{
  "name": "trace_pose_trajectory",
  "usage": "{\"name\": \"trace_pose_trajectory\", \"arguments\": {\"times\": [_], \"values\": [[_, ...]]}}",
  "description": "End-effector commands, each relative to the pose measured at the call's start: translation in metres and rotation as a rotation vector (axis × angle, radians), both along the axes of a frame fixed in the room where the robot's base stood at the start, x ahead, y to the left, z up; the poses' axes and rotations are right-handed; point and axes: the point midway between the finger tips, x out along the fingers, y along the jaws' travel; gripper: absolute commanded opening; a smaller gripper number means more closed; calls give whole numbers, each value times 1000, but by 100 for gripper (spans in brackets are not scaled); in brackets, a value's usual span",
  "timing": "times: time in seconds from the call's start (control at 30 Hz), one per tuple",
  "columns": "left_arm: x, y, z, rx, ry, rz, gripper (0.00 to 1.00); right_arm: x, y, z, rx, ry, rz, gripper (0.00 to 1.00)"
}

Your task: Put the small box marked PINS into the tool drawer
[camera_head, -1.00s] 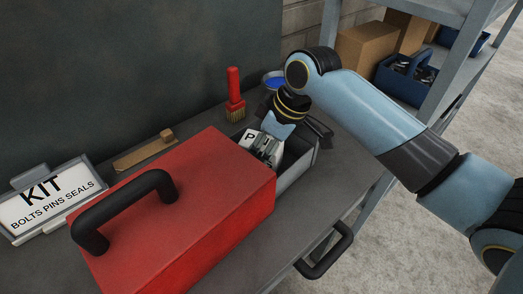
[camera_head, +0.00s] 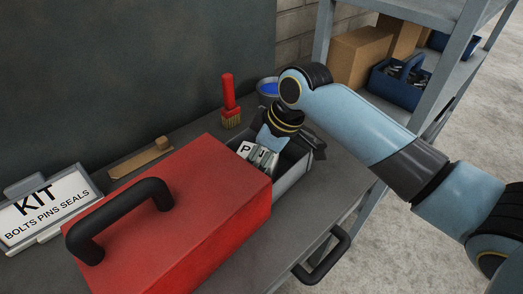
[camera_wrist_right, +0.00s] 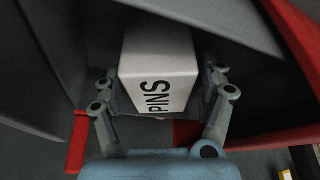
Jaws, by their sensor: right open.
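The white box marked PINS (camera_head: 247,150) is down inside the open grey drawer (camera_head: 294,178) at the right end of the red toolbox. In the right wrist view the PINS box (camera_wrist_right: 160,68) lies between the fingers of my right gripper (camera_wrist_right: 158,98). That gripper is open, with a finger at each side of the box and narrow dark gaps beside it. In the head view my right gripper (camera_head: 263,158) reaches down into the drawer and hides part of the box. The box's underside is hidden. My left gripper is not in view.
The red toolbox (camera_head: 190,205) with a black handle stands beside the drawer. A red brush (camera_head: 229,100), a blue-filled bowl (camera_head: 268,86) and a KIT sign (camera_head: 42,208) are on the bench. A shelf with boxes (camera_head: 365,50) stands behind my right arm.

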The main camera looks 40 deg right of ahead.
Motion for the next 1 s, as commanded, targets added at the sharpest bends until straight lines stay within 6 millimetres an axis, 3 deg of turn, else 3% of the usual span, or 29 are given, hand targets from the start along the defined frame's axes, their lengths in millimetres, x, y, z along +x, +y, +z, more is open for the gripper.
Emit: {"name": "trace_pose_trajectory", "arguments": {"times": [0.53, 0.7, 1.0], "values": [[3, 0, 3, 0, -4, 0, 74, -32, -22, 96, -4, -3, 1, 74], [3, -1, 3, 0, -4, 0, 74, -38, -25, 109, -2, 0, 0, 74], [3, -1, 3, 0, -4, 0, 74, -39, -24, 111, 0, 0, 0, 74]]}}
